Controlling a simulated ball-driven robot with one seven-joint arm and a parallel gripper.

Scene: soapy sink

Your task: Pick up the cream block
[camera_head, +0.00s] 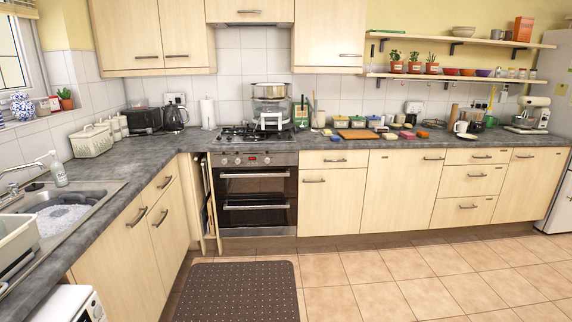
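Several small coloured blocks or pads lie on the grey worktop right of the hob. A small pale yellowish block (389,136) near the worktop's front edge may be the cream block; it is too small to be sure of its colour. A pinkish block (407,135) and an orange one (423,134) lie just right of it. A brown board (357,134) lies to its left. My gripper is not in view.
Jars and tubs stand behind the blocks along the worktop (480,142). A hob with an oven (257,195) is left of them. A sink (62,218) is at the left. The tiled floor (400,280) is open, with a dark mat (238,290).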

